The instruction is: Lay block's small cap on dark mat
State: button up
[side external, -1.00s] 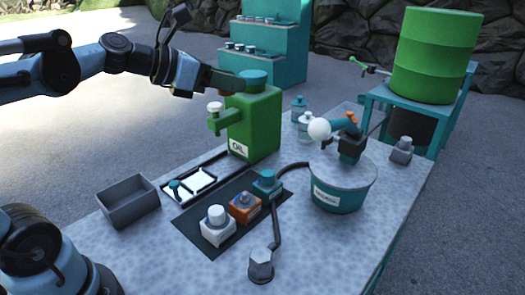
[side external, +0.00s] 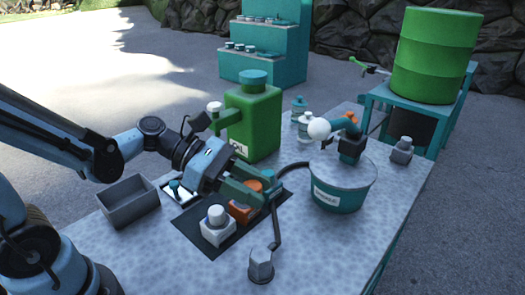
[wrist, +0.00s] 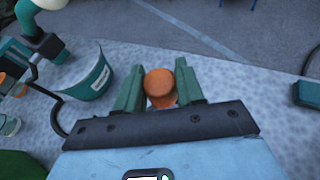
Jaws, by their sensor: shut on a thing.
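My gripper (side external: 262,185) is low over the far right part of the dark mat (side external: 210,240). In the wrist view its green fingers (wrist: 159,88) are closed on both sides of a round orange cap (wrist: 160,82). The cap (side external: 268,175) also shows as a small orange patch by the fingertips in the side view. An orange block (side external: 243,212) sits on the mat below the fingers, its top partly hidden. A white block with a round grey-white cap (side external: 217,215) stands on the mat at its left. The teal block is mostly hidden by my gripper.
A green oil can (side external: 255,120) stands behind the mat, and a teal pot with a spout (side external: 342,185) is at the right. A grey open bin (side external: 128,203) is at the left. A hex-headed grey post (side external: 261,265) stands in front, beside a dark cable.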

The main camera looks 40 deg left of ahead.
jog(key=shift+s+d, duration=0.1)
jog(key=w+a+f, duration=0.2)
jog(key=a, duration=0.1)
jog(key=w+a+f, duration=0.2)
jog(key=a, duration=0.1)
jog(key=w+a+f, duration=0.3)
jog(key=shift+a, duration=0.15)
jog(key=shift+f, duration=1.85)
jog(key=o, duration=1)
